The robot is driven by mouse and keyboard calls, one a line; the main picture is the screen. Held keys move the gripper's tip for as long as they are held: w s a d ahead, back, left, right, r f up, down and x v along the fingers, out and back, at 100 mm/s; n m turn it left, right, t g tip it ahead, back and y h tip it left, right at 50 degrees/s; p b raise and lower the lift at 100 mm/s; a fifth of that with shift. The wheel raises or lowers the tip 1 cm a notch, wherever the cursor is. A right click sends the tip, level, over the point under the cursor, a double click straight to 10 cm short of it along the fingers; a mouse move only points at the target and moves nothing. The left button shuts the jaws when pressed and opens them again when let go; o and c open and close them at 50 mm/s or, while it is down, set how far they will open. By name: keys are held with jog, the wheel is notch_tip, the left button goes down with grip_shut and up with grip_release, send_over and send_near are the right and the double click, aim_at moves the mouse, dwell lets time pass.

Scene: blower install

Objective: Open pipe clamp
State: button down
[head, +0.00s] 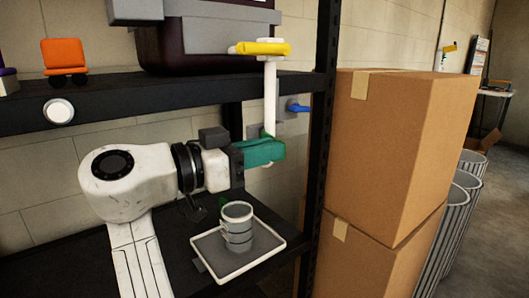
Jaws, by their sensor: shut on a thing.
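A white upright pipe (270,95) stands in front of the wall beside the black rack post in the head view. A yellow handle-like part (262,48) sits across its top. A teal-green piece (264,151), which looks like the pipe clamp, is at the pipe's lower end. My gripper (248,155) reaches it from the left and is shut on it. The fingertips are not clear against the green piece. I cannot tell whether the clamp itself is open or closed.
A blue lever (298,107) is on the wall right of the pipe. Below, a grey cup (237,226) stands on a tray (275,245) on the lower shelf. The upper shelf (200,88) holds an orange toy (64,56). Cardboard boxes (395,150) stand right of the rack post (322,130).

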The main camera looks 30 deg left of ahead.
jog(key=shift+f, duration=0.15)
jog(key=c, duration=1.1)
grip_release()
jog(key=v, duration=1)
jog(key=shift+s+a, duration=0.25)
jog(key=shift+s, duration=0.05)
